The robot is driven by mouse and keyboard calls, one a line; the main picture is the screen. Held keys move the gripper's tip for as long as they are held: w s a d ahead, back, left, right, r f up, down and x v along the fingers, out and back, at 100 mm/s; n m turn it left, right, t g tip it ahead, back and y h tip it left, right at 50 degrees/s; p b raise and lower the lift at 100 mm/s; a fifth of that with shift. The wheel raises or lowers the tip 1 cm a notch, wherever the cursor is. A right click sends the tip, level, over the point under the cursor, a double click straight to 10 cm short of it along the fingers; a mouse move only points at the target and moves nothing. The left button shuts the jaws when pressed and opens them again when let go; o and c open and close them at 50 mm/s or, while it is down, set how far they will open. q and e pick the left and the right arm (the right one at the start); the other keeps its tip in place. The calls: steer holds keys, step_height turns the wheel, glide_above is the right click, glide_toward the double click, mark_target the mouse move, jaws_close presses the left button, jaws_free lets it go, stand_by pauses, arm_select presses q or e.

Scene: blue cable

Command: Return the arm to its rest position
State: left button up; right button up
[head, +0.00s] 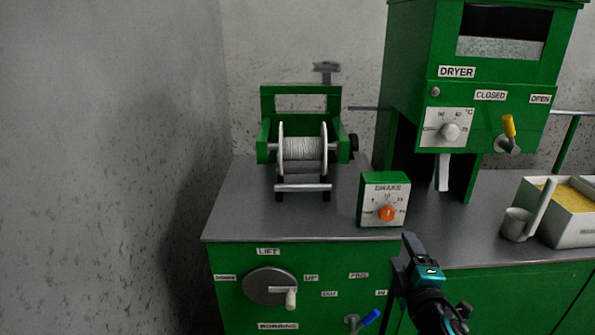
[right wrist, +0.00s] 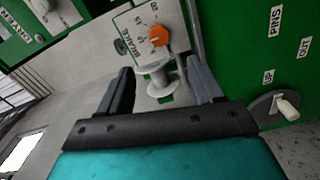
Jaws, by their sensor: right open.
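My right gripper (head: 406,262) is in front of the green cabinet's top edge, just below the brake box (head: 383,200). In the right wrist view its two fingers (right wrist: 162,90) are apart with nothing held between them. The brake box has an orange knob (head: 386,213), which also shows in the right wrist view (right wrist: 158,36) beyond the fingers. The gripper looks apart from the box and knob. A cable reel (head: 302,148) wound with pale cable stands on the counter in a green frame. My left gripper is in neither view.
The green dryer (head: 470,70) with a yellow-handled lever (head: 509,130) stands at the back right. A tray of yellow material (head: 580,228) and a grey scoop (head: 517,222) are at the right. The lift crank (head: 271,286) and a blue-handled lever (head: 368,318) project from the cabinet front.

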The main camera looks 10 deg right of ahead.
arm_select(q)
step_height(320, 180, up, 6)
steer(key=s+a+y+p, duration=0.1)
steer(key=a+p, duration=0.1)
steer(key=p, duration=0.8)
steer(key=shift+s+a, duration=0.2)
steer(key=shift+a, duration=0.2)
arm_select(e)
steer(key=s+a+f+m+g+y, duration=0.3)
steer(key=s+a+m, duration=0.2)
steer(key=s, duration=0.5)
steer(key=s+a+f+m+g+y, duration=0.3)
steer(key=s+a+m, duration=0.3)
steer(key=s+a, duration=0.3)
steer(key=shift+s+a+f+g, duration=0.4)
steer(key=shift+a+f, duration=0.15)
steer(key=shift+a, duration=0.25)
steer(key=shift+w, duration=0.1)
